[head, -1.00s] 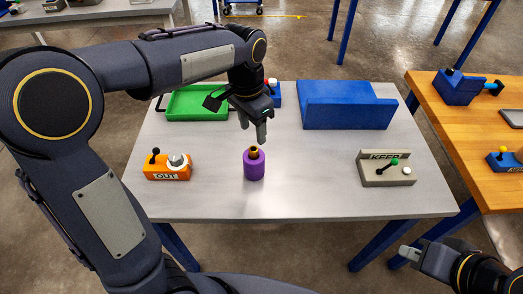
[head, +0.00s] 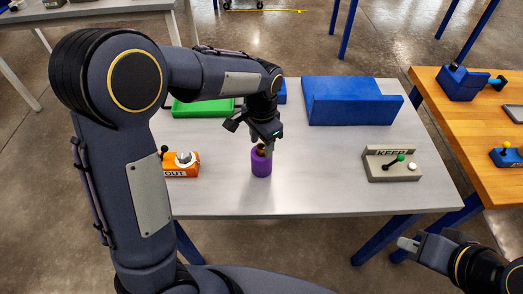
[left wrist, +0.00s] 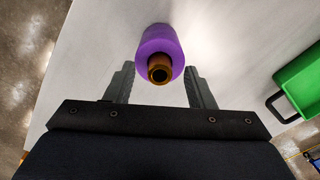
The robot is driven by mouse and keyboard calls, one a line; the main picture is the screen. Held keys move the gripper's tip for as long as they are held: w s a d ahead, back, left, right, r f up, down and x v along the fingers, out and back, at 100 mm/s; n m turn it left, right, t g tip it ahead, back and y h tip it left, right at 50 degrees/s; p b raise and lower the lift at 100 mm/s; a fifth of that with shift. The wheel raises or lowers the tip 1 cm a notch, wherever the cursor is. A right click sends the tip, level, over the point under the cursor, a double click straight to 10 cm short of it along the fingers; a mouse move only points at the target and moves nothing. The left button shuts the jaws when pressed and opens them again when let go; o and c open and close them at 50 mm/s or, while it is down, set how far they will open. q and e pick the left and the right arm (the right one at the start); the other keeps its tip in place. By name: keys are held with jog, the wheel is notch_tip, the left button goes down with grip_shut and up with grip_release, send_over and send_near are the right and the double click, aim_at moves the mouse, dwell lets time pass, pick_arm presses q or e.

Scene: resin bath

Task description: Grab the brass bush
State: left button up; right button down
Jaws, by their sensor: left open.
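The brass bush (left wrist: 160,70) is a small hollow brass ring standing up out of a purple cylinder (left wrist: 158,40). In the head view the purple cylinder (head: 261,167) stands upright on the grey table, and the bush (head: 261,148) shows at its top, partly hidden by my fingers. My left gripper (head: 262,146) points down at the bush from above. In the left wrist view its two fingers (left wrist: 160,78) are apart, one on each side of the bush, with visible gaps. My right gripper (head: 408,243) is low at the right, off the table's front edge; its jaw opening is unclear.
An orange block marked OUT (head: 182,171) is left of the cylinder, partly behind my left arm. A grey KEEP block (head: 390,172) is at right. A green tray (head: 205,112) and a blue block (head: 350,105) stand at the back. The table front (head: 310,195) is clear.

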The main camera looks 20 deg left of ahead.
pick_arm(q)
grip_shut()
